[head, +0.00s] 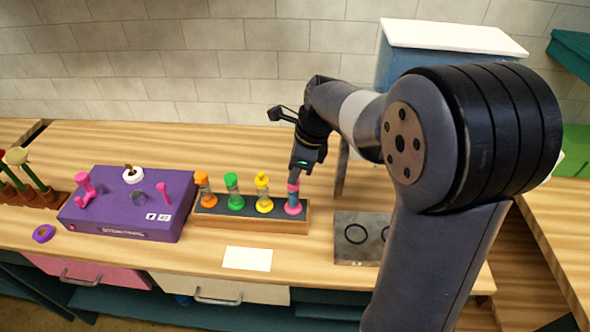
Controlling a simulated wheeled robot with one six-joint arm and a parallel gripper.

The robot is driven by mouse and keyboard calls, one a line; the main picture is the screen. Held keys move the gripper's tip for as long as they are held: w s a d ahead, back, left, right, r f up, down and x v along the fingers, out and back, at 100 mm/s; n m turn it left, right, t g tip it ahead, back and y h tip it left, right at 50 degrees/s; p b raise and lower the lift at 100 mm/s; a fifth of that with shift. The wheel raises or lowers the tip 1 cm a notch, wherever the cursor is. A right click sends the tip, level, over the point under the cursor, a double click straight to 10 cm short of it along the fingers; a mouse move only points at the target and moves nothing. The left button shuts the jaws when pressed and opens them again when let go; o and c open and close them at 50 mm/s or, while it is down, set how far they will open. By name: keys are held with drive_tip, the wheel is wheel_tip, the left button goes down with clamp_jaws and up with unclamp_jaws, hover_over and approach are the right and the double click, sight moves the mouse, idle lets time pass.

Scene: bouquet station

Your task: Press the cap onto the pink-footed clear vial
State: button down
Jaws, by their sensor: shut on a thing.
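The pink-footed vial (293,207) stands upright at the right end of a wooden rack (250,223). My gripper (296,176) is directly above it, pointing down. It is shut on a small pink cap (293,187) at the vial's top. The fingers partly hide the cap, and I cannot tell whether it is fully seated. Three other vials stand in the same rack, with an orange cap (201,178), a green cap (231,180) and a yellow cap (262,181).
A purple box (125,222) with pink pieces and a white roll stands left of the rack. A white card (247,258) lies in front. A grey plate with dark rings (352,250) lies to the right.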

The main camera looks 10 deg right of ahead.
drive_tip(key=c, duration=1.4)
unclamp_jaws()
drive_tip(key=shift+o, duration=0.6)
drive_tip(key=o, duration=0.4)
drive_tip(key=shift+r+p, duration=2.5)
drive_tip(key=shift+r, duration=1)
drive_tip(key=shift+c, duration=0.3)
